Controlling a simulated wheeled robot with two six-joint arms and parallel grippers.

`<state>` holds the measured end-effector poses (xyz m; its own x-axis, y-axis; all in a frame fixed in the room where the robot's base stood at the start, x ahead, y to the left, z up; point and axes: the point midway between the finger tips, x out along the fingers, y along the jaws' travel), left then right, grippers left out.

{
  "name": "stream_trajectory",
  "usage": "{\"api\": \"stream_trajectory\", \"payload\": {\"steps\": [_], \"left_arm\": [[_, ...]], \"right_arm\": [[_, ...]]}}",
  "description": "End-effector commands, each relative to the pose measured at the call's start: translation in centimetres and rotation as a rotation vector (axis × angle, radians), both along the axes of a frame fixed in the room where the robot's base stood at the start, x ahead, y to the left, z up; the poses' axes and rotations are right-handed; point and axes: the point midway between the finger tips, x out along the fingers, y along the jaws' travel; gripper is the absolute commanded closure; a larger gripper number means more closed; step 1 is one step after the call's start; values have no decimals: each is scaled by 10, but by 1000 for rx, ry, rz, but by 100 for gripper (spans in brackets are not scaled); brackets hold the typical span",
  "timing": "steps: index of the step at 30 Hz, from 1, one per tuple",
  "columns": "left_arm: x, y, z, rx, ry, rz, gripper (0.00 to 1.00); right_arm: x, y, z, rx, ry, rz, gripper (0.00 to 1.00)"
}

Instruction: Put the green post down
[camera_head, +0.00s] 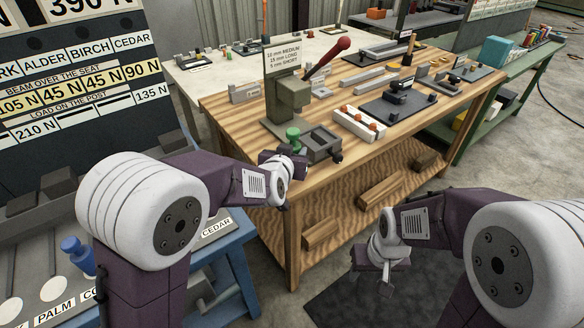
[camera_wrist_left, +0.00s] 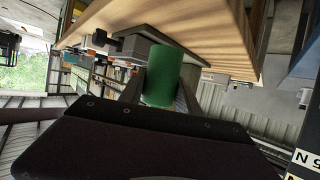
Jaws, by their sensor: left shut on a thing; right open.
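The green post (camera_head: 293,135) shows as a small green cylinder at the near left corner of the wooden workbench (camera_head: 365,150). In the left wrist view the green post (camera_wrist_left: 163,78) fills the space between the fingers. My left gripper (camera_head: 290,149) is shut on it, close to the bench's edge; the fingers are partly hidden by the wrist in the head view. I cannot tell whether the post touches a surface. My right gripper (camera_head: 387,277) is open and empty, low in front of the bench, over the dark floor mat.
A grey open-topped block (camera_head: 322,145) and a press with a red lever (camera_head: 290,98) stand beside the left gripper. A white tray with orange parts (camera_head: 359,122) lies further right. A blue stand (camera_head: 228,262) with a blue peg (camera_head: 77,253) is at lower left.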

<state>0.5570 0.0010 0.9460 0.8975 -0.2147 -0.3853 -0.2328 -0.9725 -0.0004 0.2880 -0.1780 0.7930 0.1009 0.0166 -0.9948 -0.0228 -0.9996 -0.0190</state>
Motion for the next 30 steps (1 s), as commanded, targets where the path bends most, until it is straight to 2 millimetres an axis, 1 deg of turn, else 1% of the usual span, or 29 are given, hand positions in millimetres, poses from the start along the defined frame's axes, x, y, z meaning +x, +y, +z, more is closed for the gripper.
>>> {"api": "stream_trajectory", "payload": {"steps": [1,3,8,11,15,16,23,27,28,29,30], "left_arm": [[6,5,-3,-2,-7,2,100],[9,8,-5,-1,-6,1,100],[10,8,-6,-2,-6,-1,100],[10,8,-17,0,-4,-1,100],[10,8,-43,0,-2,-1,100],[10,8,-46,0,-3,-1,100],[10,8,-44,-2,-7,-1,100],[10,8,-49,-2,-7,-1,100],[9,8,-51,-1,-1,-1,58],[9,8,-50,-1,-1,-1,49],[9,8,-50,-1,-1,-1,39]], "right_arm": [[0,0,-4,0,0,0,53],[0,0,-5,0,0,0,53],[0,0,-5,0,-1,0,53],[0,0,-10,0,-1,0,53],[0,0,-19,0,-1,0,53],[0,0,-20,0,-1,0,53],[0,0,-18,0,0,0,53],[0,0,-23,0,0,0,53],[0,0,-22,0,0,0,53],[0,0,-22,0,0,0,53],[0,0,-21,0,0,0,53]]}}
